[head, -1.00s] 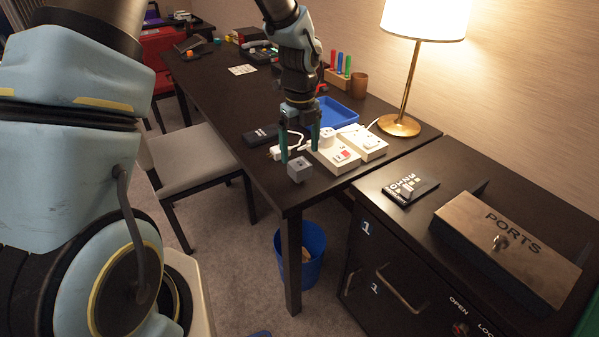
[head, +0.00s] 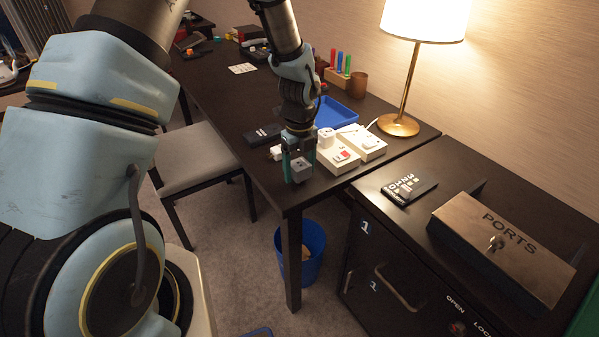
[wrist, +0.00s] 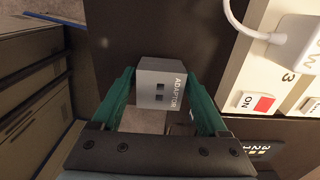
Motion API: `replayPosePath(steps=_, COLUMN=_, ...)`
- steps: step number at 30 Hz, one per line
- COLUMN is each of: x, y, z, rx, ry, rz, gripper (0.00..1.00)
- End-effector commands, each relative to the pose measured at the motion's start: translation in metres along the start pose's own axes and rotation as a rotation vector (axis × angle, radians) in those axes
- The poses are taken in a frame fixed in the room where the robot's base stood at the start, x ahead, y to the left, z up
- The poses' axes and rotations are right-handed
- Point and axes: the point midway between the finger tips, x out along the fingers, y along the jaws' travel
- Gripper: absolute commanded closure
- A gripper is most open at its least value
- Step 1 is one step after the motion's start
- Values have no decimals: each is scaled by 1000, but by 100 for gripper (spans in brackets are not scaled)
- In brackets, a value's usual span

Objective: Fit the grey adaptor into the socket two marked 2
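The grey adaptor (head: 300,170) is a small cube at the near corner of the dark desk. In the wrist view the adaptor (wrist: 161,88) shows the word ADAPTOR and two dark slots. My gripper (head: 300,167) points down over it, with one green finger on each side. In the wrist view my gripper (wrist: 161,80) has its fingers very close to the adaptor's sides; I cannot tell whether they press on it. A white socket block (head: 338,157) with a red switch lies just right of the gripper. The mark 2 is not readable.
A second white block (head: 366,144) stands behind the first. A white plug (head: 326,137) sits on the nearer block. A blue tray (head: 338,112), a lamp (head: 399,125) and a black case (head: 262,134) are around. The desk edge is close to the adaptor.

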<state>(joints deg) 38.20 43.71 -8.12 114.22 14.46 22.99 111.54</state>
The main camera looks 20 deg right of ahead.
Motion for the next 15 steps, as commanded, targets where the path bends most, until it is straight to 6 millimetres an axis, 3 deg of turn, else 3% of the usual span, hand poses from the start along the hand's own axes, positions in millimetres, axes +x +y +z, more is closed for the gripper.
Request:
replayPosePath(steps=2, x=0, y=0, z=0, rx=0, ry=0, rz=0, gripper=33)
replayPosePath(steps=15, x=0, y=0, z=0, rx=0, ry=0, rz=0, gripper=83)
